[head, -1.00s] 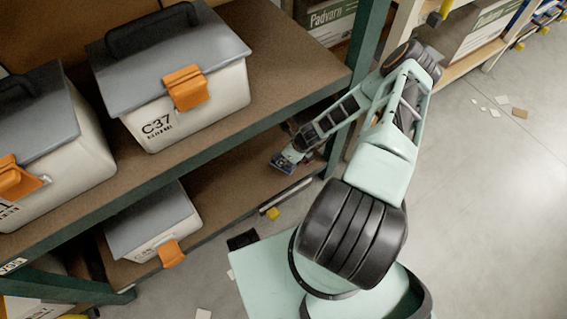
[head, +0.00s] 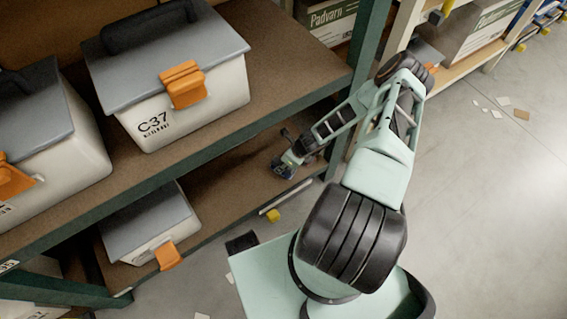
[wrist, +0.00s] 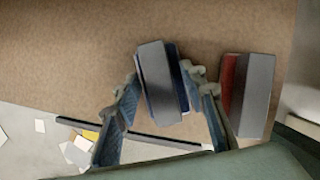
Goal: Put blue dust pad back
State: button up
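The blue dust pad (wrist: 163,82), a grey block with a blue side, sits between the fingertips of my gripper (wrist: 163,80) in the wrist view. Both fingertips appear to touch its sides. In the head view my gripper (head: 290,160) is low over the right end of the lower shelf (head: 225,205), and the pad (head: 284,171) shows small and dark blue at its tip. I cannot tell whether the pad touches the shelf board. A similar red and grey pad (wrist: 248,92) lies just right of the right finger, apart from the blue one.
The upper shelf (head: 285,60) and its green edge hang above my gripper, with a green post (head: 366,50) at the right. The C37 bin (head: 170,90) stands above and another lidded bin (head: 150,225) stands left on the lower shelf. Shelf board between is clear.

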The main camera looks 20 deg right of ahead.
jog(key=shift+r, duration=0.25)
jog(key=p+v, duration=0.4)
jog(key=v, duration=0.8)
jog(key=shift+f, duration=0.1)
